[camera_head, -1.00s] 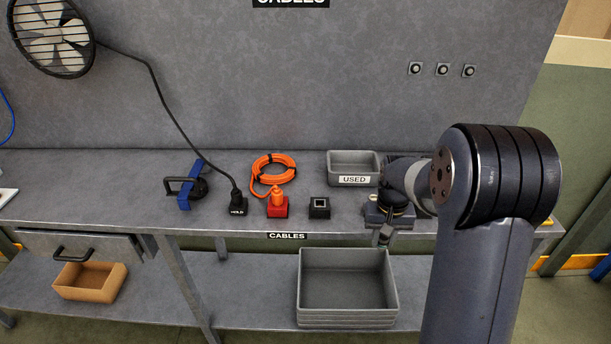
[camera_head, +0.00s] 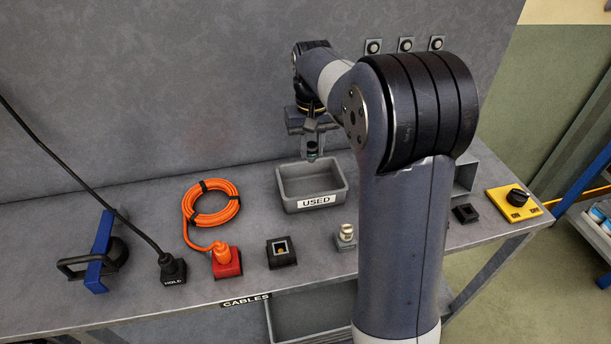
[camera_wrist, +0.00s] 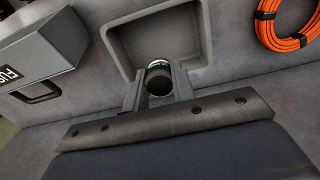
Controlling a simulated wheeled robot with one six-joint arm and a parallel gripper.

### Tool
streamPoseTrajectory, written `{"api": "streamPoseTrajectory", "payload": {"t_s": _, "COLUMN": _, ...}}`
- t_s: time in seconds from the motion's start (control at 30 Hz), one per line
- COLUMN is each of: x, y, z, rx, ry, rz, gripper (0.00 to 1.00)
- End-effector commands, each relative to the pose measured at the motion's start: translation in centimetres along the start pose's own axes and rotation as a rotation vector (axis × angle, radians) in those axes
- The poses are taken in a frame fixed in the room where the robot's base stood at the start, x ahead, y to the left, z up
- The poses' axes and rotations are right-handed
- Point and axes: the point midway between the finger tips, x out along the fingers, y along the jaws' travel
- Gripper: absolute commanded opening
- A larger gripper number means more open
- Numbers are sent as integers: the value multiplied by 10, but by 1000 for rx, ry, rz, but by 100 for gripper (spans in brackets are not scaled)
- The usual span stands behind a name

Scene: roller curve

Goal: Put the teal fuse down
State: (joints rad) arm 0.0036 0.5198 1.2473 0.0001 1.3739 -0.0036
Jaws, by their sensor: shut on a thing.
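My gripper (camera_head: 312,143) is shut on the teal fuse (camera_head: 312,153), a small dark cylinder with a teal band. The fuse hangs in the air above the grey bin marked USED (camera_head: 314,201), near its back rim in the head view. In the wrist view the fuse (camera_wrist: 159,80) sits between the two fingers, with its dark end towards the camera and the bin (camera_wrist: 121,53) beyond it. The bin looks empty where I can see into it.
A yellow switch (camera_head: 510,204) stands far right.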

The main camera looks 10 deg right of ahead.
Motion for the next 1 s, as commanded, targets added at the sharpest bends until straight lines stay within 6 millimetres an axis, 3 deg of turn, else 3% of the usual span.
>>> {"api": "streamPoseTrajectory", "payload": {"t_s": 0.3, "x": 49, "y": 0, "z": 1, "rx": 0, "ry": -5, "rz": 0, "gripper": 2}}
{"api": "streamPoseTrajectory", "payload": {"t_s": 0.7, "x": 96, "y": 0, "z": 1, "rx": 0, "ry": -4, "rz": 0, "gripper": 2}}
{"api": "streamPoseTrajectory", "payload": {"t_s": 1.0, "x": 100, "y": 0, "z": 0, "rx": 0, "ry": 0, "rz": 0, "gripper": 2}}
